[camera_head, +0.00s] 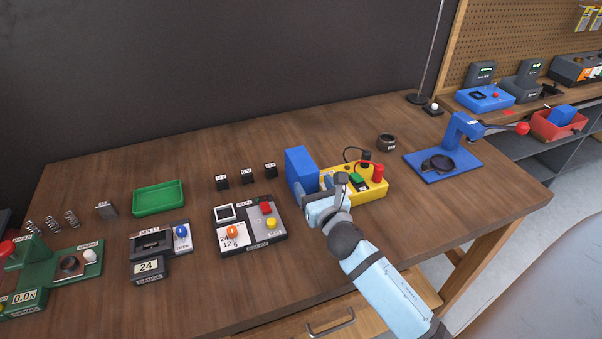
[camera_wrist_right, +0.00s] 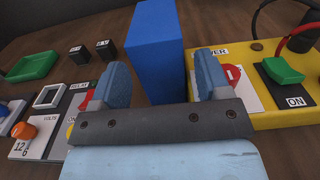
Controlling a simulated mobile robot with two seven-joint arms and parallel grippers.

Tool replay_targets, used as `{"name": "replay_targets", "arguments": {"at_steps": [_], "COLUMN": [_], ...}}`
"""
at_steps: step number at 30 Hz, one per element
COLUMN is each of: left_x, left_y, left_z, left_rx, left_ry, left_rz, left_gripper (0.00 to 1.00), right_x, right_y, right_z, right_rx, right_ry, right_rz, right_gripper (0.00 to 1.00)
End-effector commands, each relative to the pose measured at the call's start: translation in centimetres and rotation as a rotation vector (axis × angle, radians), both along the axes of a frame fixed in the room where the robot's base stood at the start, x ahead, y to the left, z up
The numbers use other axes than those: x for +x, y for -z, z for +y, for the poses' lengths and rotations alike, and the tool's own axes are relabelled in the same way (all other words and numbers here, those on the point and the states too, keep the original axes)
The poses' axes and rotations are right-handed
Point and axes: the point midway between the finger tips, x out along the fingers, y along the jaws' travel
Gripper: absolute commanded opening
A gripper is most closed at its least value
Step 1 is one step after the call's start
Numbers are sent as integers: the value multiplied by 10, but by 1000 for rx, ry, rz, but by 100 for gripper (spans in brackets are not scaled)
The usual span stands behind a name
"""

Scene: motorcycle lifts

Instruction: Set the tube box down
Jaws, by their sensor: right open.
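The blue box (camera_head: 299,165), which I take to be the tube box, stands upright on the wooden table (camera_head: 130,290) near its middle. It also shows in the right wrist view (camera_wrist_right: 153,45), where its lower end is hidden by my gripper. My right gripper (camera_head: 313,186) is open at the near side of the box. In the wrist view its two fingers appear left and right of the box, with a gap on each side. I cannot tell how far the box reaches between the fingers. My left gripper is not in view.
A yellow power unit (camera_head: 372,187) stands close right of the box, and a grey meter panel (camera_head: 247,227) to its left. Several small black blocks (camera_head: 246,176) and a green tray (camera_head: 158,197) lie further left.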

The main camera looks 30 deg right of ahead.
Motion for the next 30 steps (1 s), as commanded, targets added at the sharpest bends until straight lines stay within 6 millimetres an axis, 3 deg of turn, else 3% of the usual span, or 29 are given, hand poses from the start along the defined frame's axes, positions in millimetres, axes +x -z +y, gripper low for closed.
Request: {"name": "replay_targets", "arguments": {"at_steps": [7,15,24,26,30], "left_x": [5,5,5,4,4], "left_y": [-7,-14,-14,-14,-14], "left_z": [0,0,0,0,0], "left_rx": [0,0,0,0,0], "left_ry": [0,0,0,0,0], "left_rz": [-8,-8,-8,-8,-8], "left_gripper": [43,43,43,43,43], "right_x": [19,57,61,61,61], "right_y": [-3,-6,-5,-5,-5], "right_z": [-4,-10,-12,-12,-12], "right_rx": [1,0,0,0,-1], "right_ry": [1,1,0,0,0], "right_rz": [-1,0,0,0,0], "right_gripper": [70,70,70,59,27]}}
